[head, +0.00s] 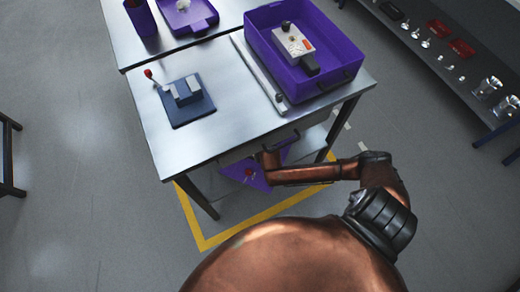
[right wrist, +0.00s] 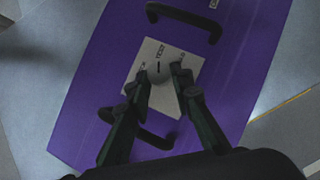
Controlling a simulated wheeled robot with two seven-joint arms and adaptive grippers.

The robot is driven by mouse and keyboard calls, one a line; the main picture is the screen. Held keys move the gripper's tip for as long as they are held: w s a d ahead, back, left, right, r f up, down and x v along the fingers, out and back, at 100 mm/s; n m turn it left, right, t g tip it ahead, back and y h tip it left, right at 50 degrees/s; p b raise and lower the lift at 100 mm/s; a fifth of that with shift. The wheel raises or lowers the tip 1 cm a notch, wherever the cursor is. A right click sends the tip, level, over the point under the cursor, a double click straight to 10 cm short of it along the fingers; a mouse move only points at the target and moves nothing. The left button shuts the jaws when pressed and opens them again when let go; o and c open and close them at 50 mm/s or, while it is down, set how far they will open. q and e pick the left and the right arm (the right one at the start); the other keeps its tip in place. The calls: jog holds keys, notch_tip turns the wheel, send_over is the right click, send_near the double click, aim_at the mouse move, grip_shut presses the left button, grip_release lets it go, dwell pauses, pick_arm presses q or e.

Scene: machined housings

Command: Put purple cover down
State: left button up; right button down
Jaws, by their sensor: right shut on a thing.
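My right gripper (right wrist: 162,84) is shut on the knob, one finger on each side. In the head view the purple cover (head: 243,177) shows beside the table's front edge, lower than the tabletop and partly hidden by my right arm. I cannot tell whether anything supports it from below. My left gripper is not in view.
The steel table (head: 222,137) carries a blue fixture (head: 187,105) with a red-knobbed lever, a grey bar (head: 258,72) and an open purple bin (head: 345,50) holding a metal housing (head: 293,43). The table's front middle is clear. A yellow line (head: 220,238) marks the floor. A parts shelf stands right.

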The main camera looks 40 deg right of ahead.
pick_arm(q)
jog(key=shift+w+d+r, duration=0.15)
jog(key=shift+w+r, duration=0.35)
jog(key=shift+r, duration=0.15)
pick_arm(e)
jog(key=shift+s+a+f, duration=0.1)
jog(key=shift+f, duration=0.35)
jog(key=shift+f, duration=0.25)
jog(key=shift+s+f, duration=0.25)
jog(key=shift+f, duration=0.1)
jog(key=c, duration=2.2)
grip_release()
jog(key=shift+f, duration=0.15)
jog(key=shift+o, duration=0.9)
jog(key=shift+f, duration=0.1)
jog(key=o, duration=0.3)
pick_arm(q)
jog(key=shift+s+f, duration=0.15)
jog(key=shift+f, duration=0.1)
pick_arm(e)
jog(key=shift+r, duration=0.2)
